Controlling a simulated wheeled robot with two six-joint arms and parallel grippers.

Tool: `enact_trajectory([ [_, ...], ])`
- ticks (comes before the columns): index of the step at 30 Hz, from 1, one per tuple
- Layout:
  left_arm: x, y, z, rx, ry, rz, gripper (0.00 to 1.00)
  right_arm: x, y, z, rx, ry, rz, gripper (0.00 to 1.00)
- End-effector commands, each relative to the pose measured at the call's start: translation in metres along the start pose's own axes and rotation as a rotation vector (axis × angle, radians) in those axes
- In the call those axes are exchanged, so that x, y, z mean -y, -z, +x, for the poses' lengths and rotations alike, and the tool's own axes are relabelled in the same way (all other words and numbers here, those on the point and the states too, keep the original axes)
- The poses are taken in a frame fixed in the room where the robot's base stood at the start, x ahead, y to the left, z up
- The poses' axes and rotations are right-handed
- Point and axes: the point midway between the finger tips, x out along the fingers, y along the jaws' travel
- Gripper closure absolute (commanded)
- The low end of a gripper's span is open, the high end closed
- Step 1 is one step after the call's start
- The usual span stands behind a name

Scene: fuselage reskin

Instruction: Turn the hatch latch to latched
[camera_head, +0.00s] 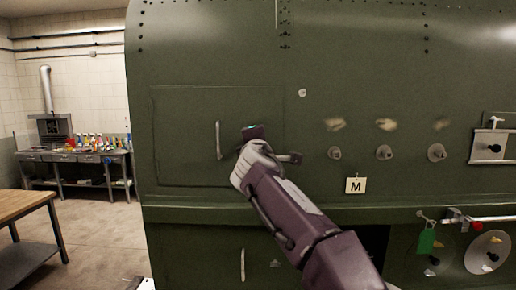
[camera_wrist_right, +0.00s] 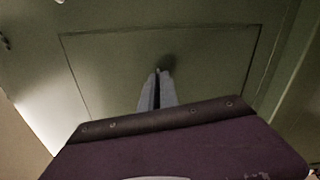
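The hatch (camera_head: 180,115) is a rectangular outlined panel in the green fuselage wall, with a pale upright handle (camera_head: 218,140) left of its middle. My right gripper (camera_head: 254,132) comes from the lower right and is in front of the hatch's right part. In the right wrist view, its two grey fingers (camera_wrist_right: 157,90) point at the hatch panel (camera_wrist_right: 105,70), close together with a narrow dark gap. A dark spot lies on the panel at their tips. I cannot make out the latch or whether it is between the fingers. My left gripper is not in view.
Right of the hatch, several round knobs (camera_head: 384,153) stick out of the wall above a plate marked M (camera_head: 355,186). A ledge (camera_head: 190,214) runs below the hatch. A green tag (camera_head: 426,241) hangs at lower right. A wooden table (camera_head: 25,203) and a workbench stand at left.

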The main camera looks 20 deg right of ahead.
Motion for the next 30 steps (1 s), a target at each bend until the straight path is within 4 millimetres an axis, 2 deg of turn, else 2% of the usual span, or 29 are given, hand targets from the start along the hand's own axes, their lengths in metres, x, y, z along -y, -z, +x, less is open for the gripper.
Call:
enact_trajectory([
  [12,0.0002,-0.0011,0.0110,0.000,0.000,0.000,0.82,0.0015,0.0002,0.0003,0.001,0.000,0.178,1.00],
  [29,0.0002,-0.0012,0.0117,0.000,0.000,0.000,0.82,0.0009,0.0001,0.0002,0.000,0.001,0.205,1.00],
  [30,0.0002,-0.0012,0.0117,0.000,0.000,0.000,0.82,0.0009,0.0001,0.0002,0.000,0.001,0.205,0.90],
])
